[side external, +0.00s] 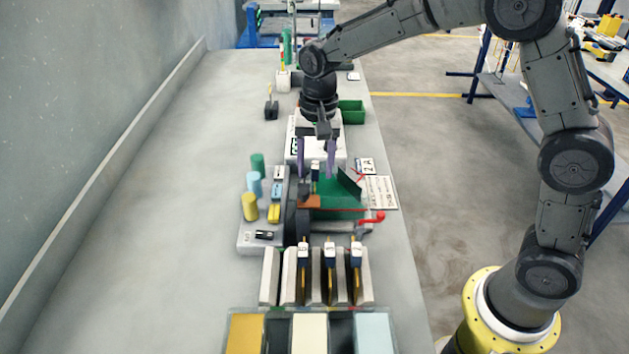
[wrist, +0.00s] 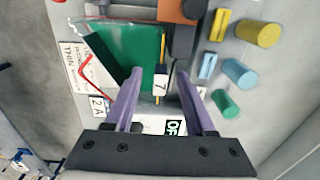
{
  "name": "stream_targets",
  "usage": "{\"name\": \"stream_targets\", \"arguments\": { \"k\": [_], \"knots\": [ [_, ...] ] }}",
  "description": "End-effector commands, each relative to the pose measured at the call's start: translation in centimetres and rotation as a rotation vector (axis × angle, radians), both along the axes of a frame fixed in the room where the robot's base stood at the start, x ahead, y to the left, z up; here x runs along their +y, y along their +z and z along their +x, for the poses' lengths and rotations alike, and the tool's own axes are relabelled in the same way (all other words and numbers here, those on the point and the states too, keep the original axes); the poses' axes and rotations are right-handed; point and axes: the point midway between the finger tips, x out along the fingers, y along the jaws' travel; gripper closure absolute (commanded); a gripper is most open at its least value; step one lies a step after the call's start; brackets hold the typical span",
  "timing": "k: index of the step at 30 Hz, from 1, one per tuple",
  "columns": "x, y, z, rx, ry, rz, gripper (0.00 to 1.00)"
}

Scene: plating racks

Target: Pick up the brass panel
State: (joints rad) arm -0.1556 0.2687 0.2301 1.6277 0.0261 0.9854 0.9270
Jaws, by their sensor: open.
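My gripper (side external: 316,158) is open, pointing down over the green fixture, with its two purple fingers apart. In the wrist view, a white tag marked 7 (wrist: 160,83) lies between the fingertips of my gripper (wrist: 160,78), with a thin brass-coloured edge (wrist: 162,48) beyond it. This looks like a panel seen nearly edge-on; I cannot tell whether the fingers touch it. In the side view, several more thin brass-coloured edges with white tags stand in the slotted grey rack (side external: 270,278) nearer the camera. Most of the panel faces are hidden.
The green fixture (side external: 330,190) has a dark upright plate and a red-handled lever (side external: 372,218) beside it. Yellow (side external: 250,207), blue and green cylinders stand to its left. A tray of coloured blocks (side external: 310,312) lies in front. The bench's left side is clear.

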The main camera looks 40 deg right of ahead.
Motion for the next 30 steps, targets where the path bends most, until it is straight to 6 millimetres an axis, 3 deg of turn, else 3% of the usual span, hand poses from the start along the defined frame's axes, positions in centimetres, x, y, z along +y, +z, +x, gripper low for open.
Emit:
{"name": "stream_targets", "arguments": {
  "k": [4, 13, 30],
  "knots": [
    [0.01, 0.01, 0.0, 0.0, 0.0, 0.0, 0.49],
    [0.01, 0.04, 0.01, 0.0, 0.0, 0.0, 1.0],
    [0.0, 0.56, 0.07, -0.004, 0.0, 0.001, 1.0]
  ]
}}
